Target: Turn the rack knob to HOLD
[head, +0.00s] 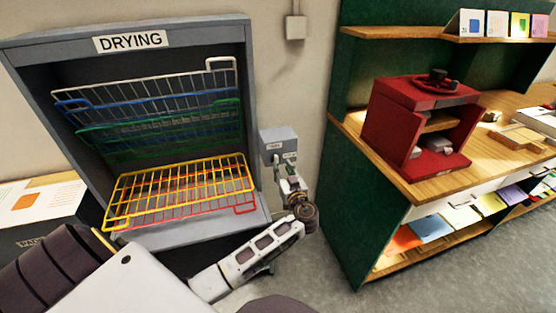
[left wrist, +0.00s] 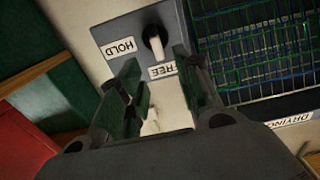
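The rack knob (left wrist: 154,37) is on a grey box (left wrist: 125,30) in the left wrist view, with a HOLD label (left wrist: 120,48) and a FREE label (left wrist: 163,71). The knob has a dark round base and a white lever, which points toward the FREE label. The box (head: 279,140) also shows in the head view, on the wall right of the drying rack; the knob is too small to make out there. My left gripper (head: 287,172) is just in front of the box's lower part. Its two fingers (left wrist: 158,62) are apart and empty, with the knob just beyond the tips. My right gripper is not in view.
The grey DRYING cabinet (head: 248,60) holds white, blue, green, yellow and red wire racks, close left of my arm. A green shelf unit (head: 345,200) with a red stand (head: 395,125) is to the right. Open floor (head: 320,265) lies between them.

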